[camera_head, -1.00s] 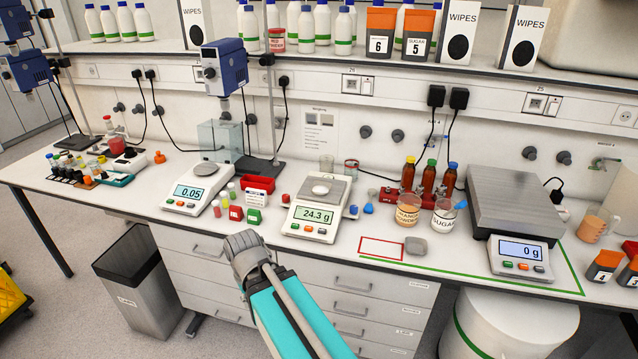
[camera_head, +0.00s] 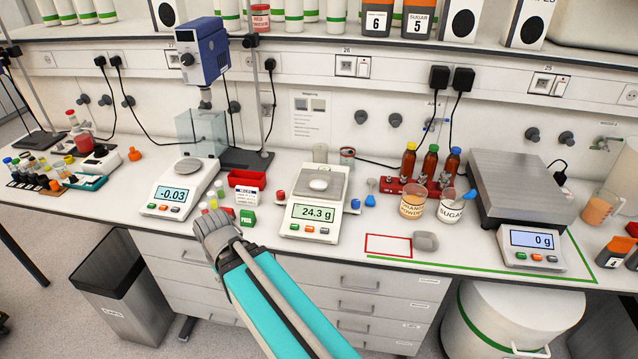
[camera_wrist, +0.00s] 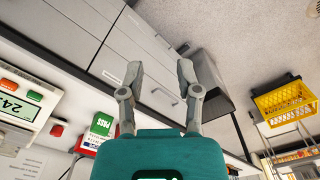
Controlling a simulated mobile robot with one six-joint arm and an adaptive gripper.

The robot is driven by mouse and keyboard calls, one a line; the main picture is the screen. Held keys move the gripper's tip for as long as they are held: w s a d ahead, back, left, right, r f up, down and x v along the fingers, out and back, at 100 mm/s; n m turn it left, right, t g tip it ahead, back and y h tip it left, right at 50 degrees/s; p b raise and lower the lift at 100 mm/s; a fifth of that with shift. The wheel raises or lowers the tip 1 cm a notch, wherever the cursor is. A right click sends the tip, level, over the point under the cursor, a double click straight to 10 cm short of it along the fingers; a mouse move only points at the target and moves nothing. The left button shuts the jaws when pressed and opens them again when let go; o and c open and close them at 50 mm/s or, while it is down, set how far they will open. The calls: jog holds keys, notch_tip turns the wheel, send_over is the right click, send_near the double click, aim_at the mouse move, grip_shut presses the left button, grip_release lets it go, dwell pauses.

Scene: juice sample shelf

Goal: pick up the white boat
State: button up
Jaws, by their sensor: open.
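The white boat (camera_head: 319,185) is a small white weighing dish on the pan of the middle balance (camera_head: 309,214), whose display reads 24.3 g. In the head view my arm reaches up from the bottom, with its grey end left of and in front of that balance, near the bench's front edge. My gripper's fingers are not clear in the head view. In the wrist view my gripper (camera_wrist: 160,80) is open and empty, its two grey fingers apart. The boat is not visible in the wrist view; only the balance's display corner (camera_wrist: 25,105) shows at left.
A green PASS block (camera_head: 247,217), small vials and a red tray (camera_head: 246,180) stand left of the middle balance. Another balance (camera_head: 181,190) is farther left. A bottle rack (camera_head: 405,187) and powder tubs are to the right. A grey bin (camera_head: 118,275) stands below.

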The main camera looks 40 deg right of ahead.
jog(key=shift+w, duration=0.1)
jog(key=w+d+r+m+h+p, duration=0.2)
jog(key=w+d+m, duration=0.4)
jog(key=d+m, duration=0.3)
jog(key=w+d+r+m+h+p, duration=0.2)
jog(key=w+d+r+m, duration=0.2)
jog(key=d+m, duration=0.6)
jog(key=w+d+r+m+h+p, duration=0.2)
jog(key=w+d+m, duration=0.6)
jog(key=d, duration=0.7)
jog(key=shift+w+d+r+m+g+p, duration=0.35)
jog(key=shift+r+m+p, duration=0.2)
jog(key=shift+r+m, duration=0.4)
jog(key=shift+b+x, duration=3.7)
jog(key=shift+x, duration=0.6)
jog(key=shift+s+d, duration=0.1)
